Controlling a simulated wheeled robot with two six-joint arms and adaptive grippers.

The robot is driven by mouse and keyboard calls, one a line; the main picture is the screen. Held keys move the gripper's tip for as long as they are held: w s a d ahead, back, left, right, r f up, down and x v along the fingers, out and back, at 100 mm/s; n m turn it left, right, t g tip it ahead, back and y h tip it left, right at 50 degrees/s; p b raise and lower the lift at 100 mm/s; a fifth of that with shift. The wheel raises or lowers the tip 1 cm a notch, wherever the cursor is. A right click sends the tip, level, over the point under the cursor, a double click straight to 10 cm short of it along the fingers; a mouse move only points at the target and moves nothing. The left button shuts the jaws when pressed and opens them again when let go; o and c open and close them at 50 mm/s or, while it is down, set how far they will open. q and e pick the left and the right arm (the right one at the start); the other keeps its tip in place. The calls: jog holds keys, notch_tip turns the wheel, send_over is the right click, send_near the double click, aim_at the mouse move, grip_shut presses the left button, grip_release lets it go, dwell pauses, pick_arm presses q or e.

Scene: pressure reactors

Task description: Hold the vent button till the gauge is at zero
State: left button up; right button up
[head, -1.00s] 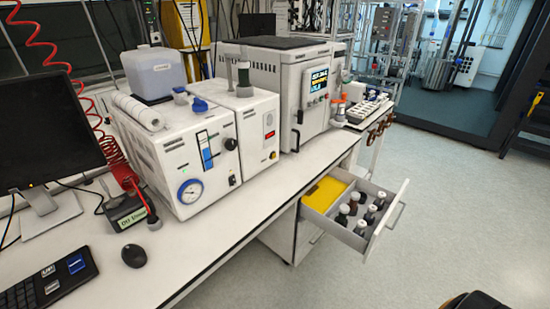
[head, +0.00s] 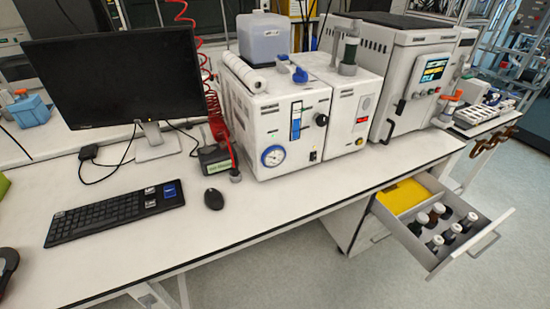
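A round gauge (head: 273,156) with a blue rim and white face sits low on the front of a white instrument box (head: 262,110); its needle is too small to read. The same front has a blue flow tube (head: 296,122), a black knob (head: 322,120) and a small dark switch (head: 313,155). The joined white box on the right has a small red display (head: 364,103) and a yellowish button (head: 359,141). I cannot tell which control is the vent button. Neither of my grippers is in view.
A monitor (head: 115,80), keyboard (head: 110,212) and mouse (head: 214,199) are on the bench (head: 260,220) left of the boxes. A larger instrument with a screen (head: 433,70) stands to the right. An open drawer (head: 480,250) with several bottles juts out below. The bench front is clear.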

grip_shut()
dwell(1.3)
